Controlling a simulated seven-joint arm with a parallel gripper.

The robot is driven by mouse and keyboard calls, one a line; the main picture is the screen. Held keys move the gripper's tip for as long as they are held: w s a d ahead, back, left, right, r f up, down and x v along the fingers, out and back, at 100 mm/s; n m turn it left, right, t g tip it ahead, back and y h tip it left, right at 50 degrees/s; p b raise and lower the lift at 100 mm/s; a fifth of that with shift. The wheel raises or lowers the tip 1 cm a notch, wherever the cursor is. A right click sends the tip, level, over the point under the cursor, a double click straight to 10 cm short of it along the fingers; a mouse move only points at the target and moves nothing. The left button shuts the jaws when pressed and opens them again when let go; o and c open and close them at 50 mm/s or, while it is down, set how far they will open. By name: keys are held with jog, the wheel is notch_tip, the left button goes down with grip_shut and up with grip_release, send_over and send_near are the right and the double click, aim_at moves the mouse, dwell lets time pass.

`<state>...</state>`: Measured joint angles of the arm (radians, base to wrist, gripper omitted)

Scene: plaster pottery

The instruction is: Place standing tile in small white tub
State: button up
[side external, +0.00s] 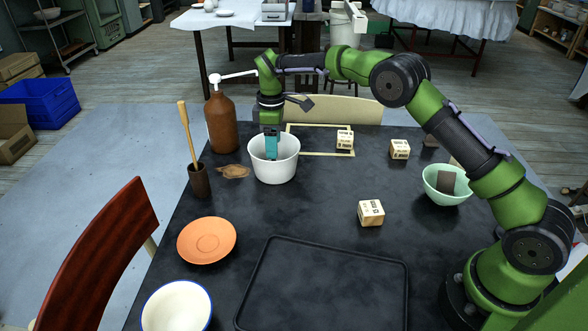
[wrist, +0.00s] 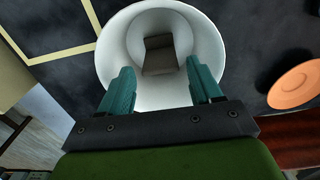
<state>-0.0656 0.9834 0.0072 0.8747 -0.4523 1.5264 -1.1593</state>
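The small white tub (side external: 273,172) stands upright on the dark table, below my gripper (side external: 271,152). The teal fingers reach down to its mouth. In the wrist view, a dark grey-brown tile (wrist: 160,55) is inside the tub (wrist: 112,50), seemingly leaning or lying against the inner wall; its exact tilt is unclear. My gripper (wrist: 160,72) is open, with a finger on either side of the tile and visible gaps between, so it holds nothing. In the side view the tub wall hides the tile.
A brown pump bottle (side external: 222,122) and a brush pot (side external: 199,180) stand left of the tub. Several lettered wooden blocks (side external: 371,213) and a green bowl (side external: 445,190) holding a dark tile are to the right. An orange saucer (side external: 207,240) and black tray (side external: 325,290) are nearer.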

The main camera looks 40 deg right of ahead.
jog(key=shift+o, duration=0.7)
notch_tip(320, 180, up, 7)
jog(key=shift+r, duration=0.1)
dwell(0.5)
